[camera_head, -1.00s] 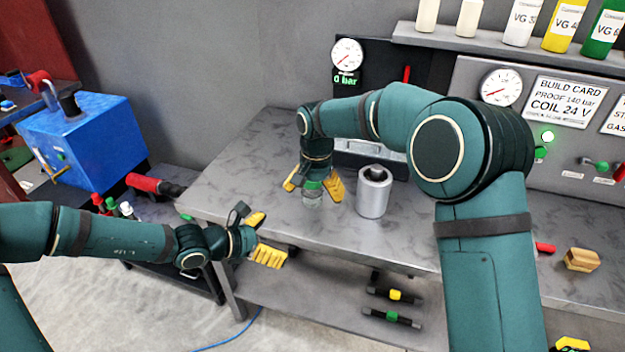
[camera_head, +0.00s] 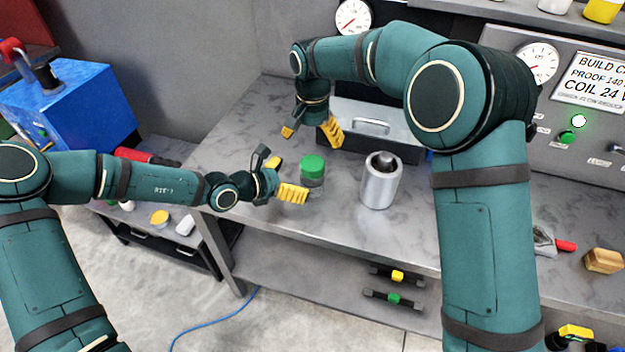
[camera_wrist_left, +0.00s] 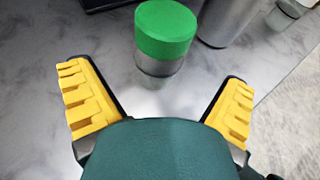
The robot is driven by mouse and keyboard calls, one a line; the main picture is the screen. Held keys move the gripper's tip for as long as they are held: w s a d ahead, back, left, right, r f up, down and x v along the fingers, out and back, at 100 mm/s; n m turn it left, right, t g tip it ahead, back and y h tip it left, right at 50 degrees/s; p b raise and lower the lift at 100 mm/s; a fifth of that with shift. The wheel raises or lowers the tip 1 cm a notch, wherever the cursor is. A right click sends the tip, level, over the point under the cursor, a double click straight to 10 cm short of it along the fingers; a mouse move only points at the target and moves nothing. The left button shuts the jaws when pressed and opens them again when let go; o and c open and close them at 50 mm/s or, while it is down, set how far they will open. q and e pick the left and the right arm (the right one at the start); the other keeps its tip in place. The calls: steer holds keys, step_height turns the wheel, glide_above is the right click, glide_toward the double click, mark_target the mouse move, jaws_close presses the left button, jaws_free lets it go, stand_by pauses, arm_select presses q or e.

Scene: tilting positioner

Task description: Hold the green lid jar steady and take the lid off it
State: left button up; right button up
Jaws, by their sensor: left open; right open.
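The jar (camera_head: 311,180) is small and clear and stands upright on the workbench, with its green lid (camera_head: 312,166) on top. In the left wrist view the jar (camera_wrist_left: 158,66) and its green lid (camera_wrist_left: 166,28) are ahead of my left gripper (camera_wrist_left: 160,98), between the lines of its open yellow fingers. My left gripper (camera_head: 283,179) is open and empty, just left of the jar at about its height. My right gripper (camera_head: 310,130) is open and empty, pointing down above and behind the jar, apart from the lid.
A metal cylinder (camera_head: 381,181) with a dark opening stands right of the jar. The bench (camera_head: 240,140) is clear left of the jar. A blue box (camera_head: 70,120) stands at far left.

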mark_target(313, 175)
arm_select(q)
steer(key=x, duration=0.6)
steer(key=shift+w+d+f, duration=0.2)
steer(key=shift+d, duration=0.1)
jaws_close()
arm_select(e)
steer(key=m, duration=1.3)
steer(key=shift+m, duration=0.3)
steer(key=shift+f, duration=4)
steer(key=c, duration=1.3)
